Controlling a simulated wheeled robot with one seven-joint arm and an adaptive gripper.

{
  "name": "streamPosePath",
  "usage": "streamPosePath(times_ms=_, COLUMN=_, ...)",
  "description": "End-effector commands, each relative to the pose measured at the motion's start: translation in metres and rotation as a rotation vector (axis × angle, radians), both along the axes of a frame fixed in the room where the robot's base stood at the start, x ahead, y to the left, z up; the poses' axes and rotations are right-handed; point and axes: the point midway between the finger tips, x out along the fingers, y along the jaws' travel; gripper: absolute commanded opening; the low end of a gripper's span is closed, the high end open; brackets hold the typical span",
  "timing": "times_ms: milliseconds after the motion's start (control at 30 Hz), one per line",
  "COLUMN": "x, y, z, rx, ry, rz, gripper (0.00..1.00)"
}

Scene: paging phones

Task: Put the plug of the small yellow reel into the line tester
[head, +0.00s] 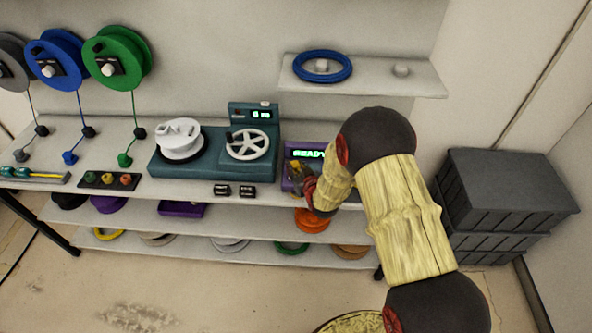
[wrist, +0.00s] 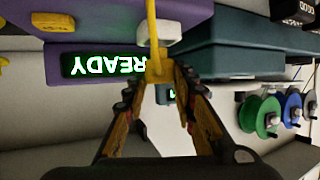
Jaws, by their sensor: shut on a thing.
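The line tester is a purple box (head: 289,184) with a green READY display on the counter, right of the teal machine. It fills the upper left of the wrist view (wrist: 130,58), with its display upside down. My gripper (head: 303,180) is in front of the tester; in the wrist view its fingertips (wrist: 162,76) close on a small yellow plug piece (wrist: 158,67). A pale block (wrist: 158,32) and a yellow cord (wrist: 151,12) show just beyond the fingertips. Whether the plug touches a socket is hidden. I cannot make out the small yellow reel for certain.
A teal machine (head: 175,168) with white reels stands left of the tester. Green (head: 137,50) and blue (head: 75,55) reels hang on the wall. A shelf with a blue ring (head: 323,66) is above. Dark crates (head: 510,190) stand right. Lower shelves hold several coils.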

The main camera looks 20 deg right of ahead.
Motion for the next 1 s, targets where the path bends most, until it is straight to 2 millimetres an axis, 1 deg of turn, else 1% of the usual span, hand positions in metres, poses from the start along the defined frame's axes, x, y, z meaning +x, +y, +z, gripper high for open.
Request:
streamPosePath(times_ms=33, x=0.0, y=-0.0001, z=-0.0102, rx=0.0, ry=0.002, rz=0.0, gripper=0.01)
streamPosePath(times_ms=100, x=0.0003, y=-0.0002, z=-0.0145, rx=0.0, ry=0.0, rz=0.0, gripper=0.01)
streamPosePath(times_ms=333, x=0.0003, y=-0.0001, z=-0.0133, rx=0.0, ry=-0.001, rz=0.0, gripper=0.01)
streamPosePath(times_ms=567, x=0.0001, y=-0.0001, z=-0.0199, rx=0.0, ry=-0.001, rz=0.0, gripper=0.01)
streamPosePath(times_ms=600, x=-0.0001, y=-0.0001, z=-0.0191, rx=0.0, ry=0.0, rz=0.0, gripper=0.28)
streamPosePath(times_ms=900, x=-0.0001, y=-0.0001, z=-0.0185, rx=0.0, ry=0.0, rz=0.0, gripper=0.45)
streamPosePath(times_ms=1000, x=-0.0001, y=-0.0001, z=-0.0186, rx=0.0, ry=0.0, rz=0.0, gripper=0.45)
